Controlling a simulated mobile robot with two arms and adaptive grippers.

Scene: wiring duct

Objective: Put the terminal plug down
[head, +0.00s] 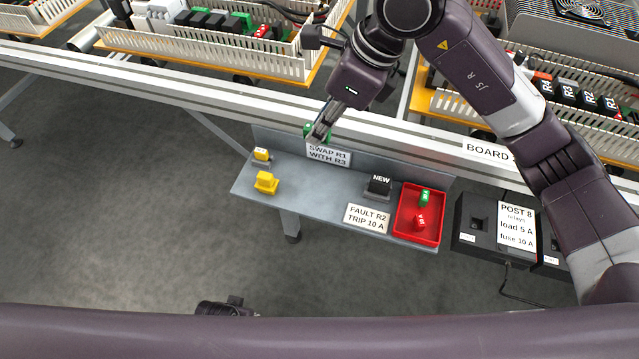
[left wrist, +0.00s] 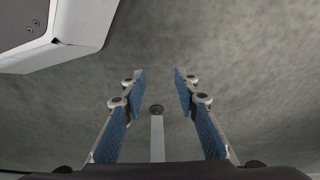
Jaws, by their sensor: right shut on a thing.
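The green terminal plug (head: 308,128) is in my right gripper (head: 322,133) in the head view. The fingers are shut on it and cover most of it. It is over the back edge of the grey shelf (head: 330,185), just above the "SWAP R1 WITH R3" card (head: 328,155). I cannot tell whether the plug touches anything below. In the left wrist view my left gripper (left wrist: 160,85) is open and empty, its blue-padded fingers apart over bare floor.
Black relay boxes (head: 480,222) stand to the right. Board rails and ducts run behind.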

